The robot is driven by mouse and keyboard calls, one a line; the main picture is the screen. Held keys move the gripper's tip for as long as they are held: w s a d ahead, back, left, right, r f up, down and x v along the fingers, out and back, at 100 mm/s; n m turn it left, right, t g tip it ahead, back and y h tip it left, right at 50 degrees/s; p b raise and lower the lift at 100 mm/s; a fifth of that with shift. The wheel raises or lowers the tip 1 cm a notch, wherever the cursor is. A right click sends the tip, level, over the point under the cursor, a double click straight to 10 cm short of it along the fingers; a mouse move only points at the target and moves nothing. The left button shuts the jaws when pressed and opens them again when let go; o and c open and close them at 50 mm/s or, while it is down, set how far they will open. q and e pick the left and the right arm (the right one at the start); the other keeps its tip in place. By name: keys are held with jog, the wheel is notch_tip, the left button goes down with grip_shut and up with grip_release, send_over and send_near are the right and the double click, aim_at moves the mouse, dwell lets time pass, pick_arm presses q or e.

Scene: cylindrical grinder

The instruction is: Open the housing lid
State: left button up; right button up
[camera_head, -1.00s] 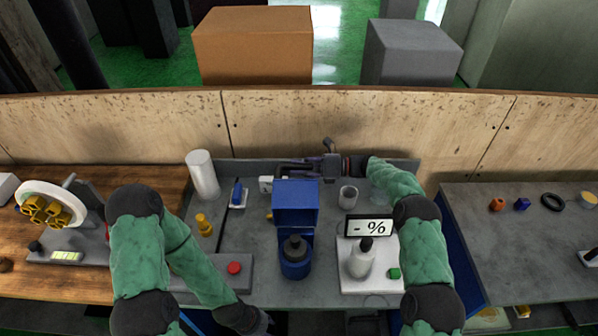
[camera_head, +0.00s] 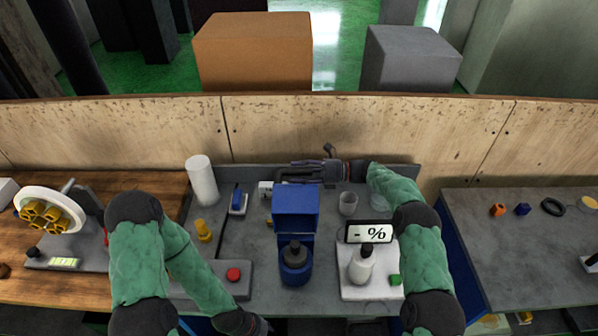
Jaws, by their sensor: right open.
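The cylindrical grinder is a blue machine at the middle of the grey bench, with a raised box-like blue housing lid (camera_head: 296,207) and a round blue base with a dark cap (camera_head: 295,262) in front. The lid stands up behind the base. My right gripper (camera_head: 285,172) reaches in from the right behind the lid, its fingers pointing left. It is open, just above and behind the lid's top edge; whether it touches the lid cannot be told. My left arm comes in from the left and bends down to the front edge; its gripper (camera_head: 262,327) is mostly cut off.
A white scale (camera_head: 350,289) with a white bottle (camera_head: 362,264) stands right of the grinder. A clear beaker (camera_head: 348,204) is behind it. A grey box with a red button (camera_head: 233,274) and a yellow piece (camera_head: 203,231) are at left. A wooden wall closes the back.

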jog(key=d, duration=1.1)
jog(key=shift+d, duration=0.4)
